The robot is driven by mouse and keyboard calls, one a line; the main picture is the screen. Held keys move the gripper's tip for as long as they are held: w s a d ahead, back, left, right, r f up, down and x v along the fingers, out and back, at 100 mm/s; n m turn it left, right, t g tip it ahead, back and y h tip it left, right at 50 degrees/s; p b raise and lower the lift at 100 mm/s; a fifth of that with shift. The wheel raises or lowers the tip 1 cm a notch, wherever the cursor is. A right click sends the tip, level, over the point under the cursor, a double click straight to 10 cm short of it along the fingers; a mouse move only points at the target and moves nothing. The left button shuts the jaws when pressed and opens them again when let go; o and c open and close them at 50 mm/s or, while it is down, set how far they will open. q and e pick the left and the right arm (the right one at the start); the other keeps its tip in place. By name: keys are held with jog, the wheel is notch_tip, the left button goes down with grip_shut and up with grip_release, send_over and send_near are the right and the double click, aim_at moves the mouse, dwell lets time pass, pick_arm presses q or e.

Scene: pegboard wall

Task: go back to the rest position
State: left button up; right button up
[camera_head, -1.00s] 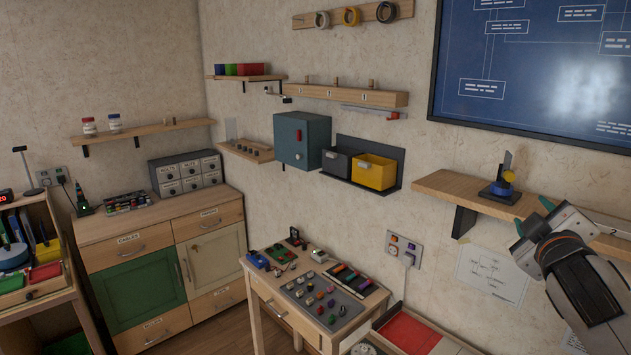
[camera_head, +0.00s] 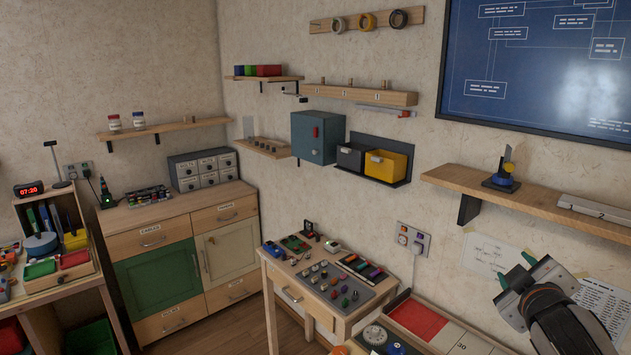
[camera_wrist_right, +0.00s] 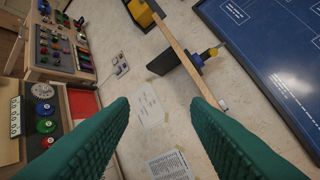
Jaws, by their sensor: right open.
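My right gripper (camera_head: 516,284) is at the lower right of the head view, in front of the wall and below the wooden shelf. In the right wrist view its two green fingers (camera_wrist_right: 160,108) stand wide apart with nothing between them. Past the fingers that view shows the wall with pinned papers. My left gripper is not in any view.
A wooden shelf (camera_head: 540,204) holding a blue-based device (camera_head: 502,172) juts from the wall above my right gripper. A small table (camera_head: 283,275) with a tool panel stands left of it. A board with a red panel (camera_head: 417,319) lies below. Cabinets (camera_head: 165,265) stand far left.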

jog(key=s+a+f+m+g+y, duration=0.2)
jog(key=s+a+f+g, duration=0.25)
jog(key=s+f, duration=0.65)
jog(key=s+a+f+m+g+y, duration=0.1)
jog(key=s+a+f+g+y, duration=0.15)
jog(key=s+a+f, duration=0.85)
jog(key=s+f+m+g, duration=0.2)
jog(key=s+f+g, duration=0.3)
jog(key=s+f, duration=0.4)
notch_tip(320, 180, down, 29)
jog(key=b, duration=0.4)
pick_arm(q)
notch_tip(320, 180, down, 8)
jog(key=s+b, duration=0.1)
jog(key=b, duration=0.3)
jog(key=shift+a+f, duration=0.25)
pick_arm(e)
jog(key=s+d+f+g, duration=0.1)
jog(key=s+d+f, duration=0.1)
jog(key=s+f, duration=0.6)
jog(key=s+d+f+g, duration=0.1)
jog(key=s+f, duration=0.8)
jog(key=f, duration=0.5)
jog(key=shift+d, duration=0.4)
